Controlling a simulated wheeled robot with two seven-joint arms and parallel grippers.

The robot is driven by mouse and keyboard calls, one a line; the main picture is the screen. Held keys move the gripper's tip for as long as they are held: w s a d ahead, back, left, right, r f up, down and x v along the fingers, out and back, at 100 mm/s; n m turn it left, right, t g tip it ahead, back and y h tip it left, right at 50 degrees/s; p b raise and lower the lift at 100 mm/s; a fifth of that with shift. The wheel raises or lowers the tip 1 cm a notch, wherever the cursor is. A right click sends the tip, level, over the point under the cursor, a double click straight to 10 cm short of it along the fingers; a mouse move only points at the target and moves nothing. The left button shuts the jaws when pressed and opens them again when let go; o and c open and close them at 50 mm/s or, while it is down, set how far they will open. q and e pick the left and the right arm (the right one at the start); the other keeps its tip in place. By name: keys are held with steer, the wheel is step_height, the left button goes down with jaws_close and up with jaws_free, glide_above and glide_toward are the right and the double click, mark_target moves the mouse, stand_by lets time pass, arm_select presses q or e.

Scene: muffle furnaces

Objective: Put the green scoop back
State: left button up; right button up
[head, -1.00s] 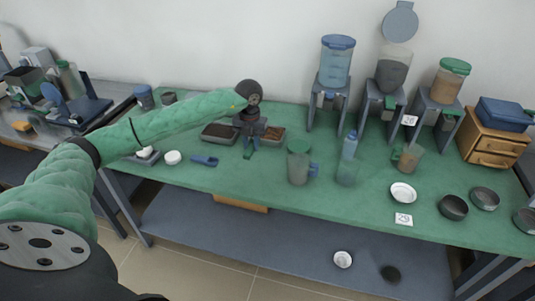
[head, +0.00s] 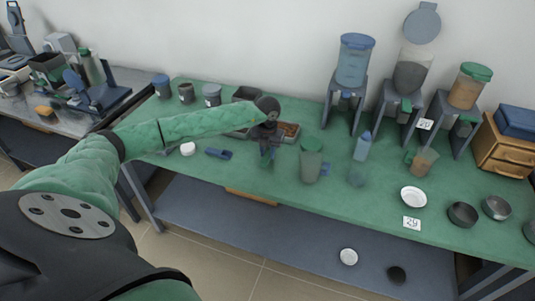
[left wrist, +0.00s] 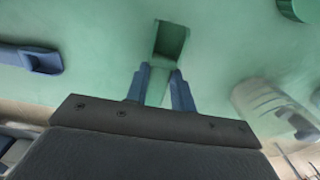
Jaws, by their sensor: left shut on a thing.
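My left gripper (head: 266,149) is shut on the green scoop (head: 266,162) above the green table mat, in front of the trays. In the left wrist view, the two blue-grey fingers (left wrist: 160,82) pinch the scoop's handle, and its hollow green bowl (left wrist: 170,40) points away from me. No contents show in it. A blue scoop (head: 218,154) lies on the mat to the left; it also shows in the left wrist view (left wrist: 35,60). I cannot tell whether the held scoop touches the mat. My right gripper is not in view.
A brown-filled tray (head: 291,129) stands behind the gripper, and a green-lidded jug (head: 311,163) stands close to its right. A blue bottle (head: 362,147), hopper stands and bowls are farther right. A small white dish (head: 188,149) lies left. The mat's front strip is clear.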

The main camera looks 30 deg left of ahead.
mark_target(267, 154)
arm_select(q)
steer(key=shift+f, duration=0.95)
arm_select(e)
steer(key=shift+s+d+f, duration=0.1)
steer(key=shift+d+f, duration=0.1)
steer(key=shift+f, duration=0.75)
arm_select(q)
steer(key=shift+f, duration=0.1)
steer(key=o, duration=1)
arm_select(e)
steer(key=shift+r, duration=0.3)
arm_select(q)
steer(key=shift+r, duration=0.45)
step_height(267, 154, up, 11)
steer(key=b, duration=0.4)
steer(key=shift+r, duration=0.2)
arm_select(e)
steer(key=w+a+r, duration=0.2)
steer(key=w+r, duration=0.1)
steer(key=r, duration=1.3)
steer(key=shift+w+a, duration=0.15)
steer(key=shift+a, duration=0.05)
